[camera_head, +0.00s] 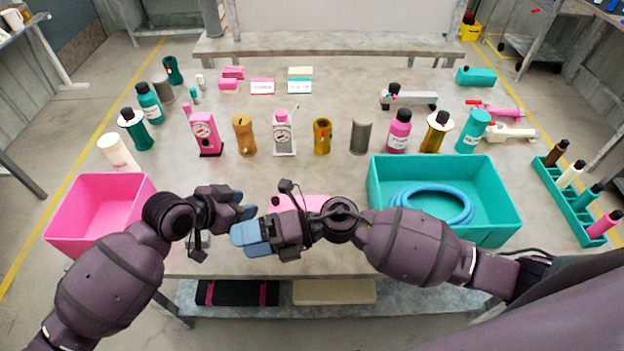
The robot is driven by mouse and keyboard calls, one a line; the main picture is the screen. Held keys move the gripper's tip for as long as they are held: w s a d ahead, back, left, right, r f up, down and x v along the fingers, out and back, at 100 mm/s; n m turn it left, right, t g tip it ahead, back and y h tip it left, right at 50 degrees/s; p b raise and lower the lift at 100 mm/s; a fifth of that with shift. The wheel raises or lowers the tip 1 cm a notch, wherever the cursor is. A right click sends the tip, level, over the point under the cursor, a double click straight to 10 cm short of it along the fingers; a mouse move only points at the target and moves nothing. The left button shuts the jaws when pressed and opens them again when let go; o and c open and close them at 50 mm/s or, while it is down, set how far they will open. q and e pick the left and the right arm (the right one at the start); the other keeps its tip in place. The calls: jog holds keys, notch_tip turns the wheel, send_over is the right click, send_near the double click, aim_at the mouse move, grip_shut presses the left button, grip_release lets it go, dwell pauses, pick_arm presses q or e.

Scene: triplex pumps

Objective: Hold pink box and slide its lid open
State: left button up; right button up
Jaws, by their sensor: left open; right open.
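A pink box (315,202) lies near the front edge of the table, in the middle. My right gripper and wrist cover most of it, so its lid cannot be made out. My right gripper (248,238) points left, with blue fingertips, and is open in front of the box's left side. My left gripper (244,206) comes in from the left and is open, just left of the box and slightly above my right gripper in the picture. Neither gripper visibly holds anything.
A large pink bin (84,233) stands at the front left. A teal bin (498,215) with a blue hose ring (468,208) is at the right. Bottles and gauges, such as a pink gauge (205,135), stand in a row behind. A teal rack (568,208) holds several bottles.

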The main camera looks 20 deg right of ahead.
notch_tip(320, 180, down, 3)
jog(key=d+n+g+h, duration=0.1)
jog(key=n+g+h, duration=0.35)
jog(key=n, duration=0.25)
jog(key=n+t+h, duration=0.4)
jog(key=n+h, duration=0.2)
jog(key=h, duration=0.7)
send_over(312, 204)
jog(key=shift+f, duration=0.5)
notch_tip(312, 204, down, 11)
jog(key=shift+r, duration=0.2)
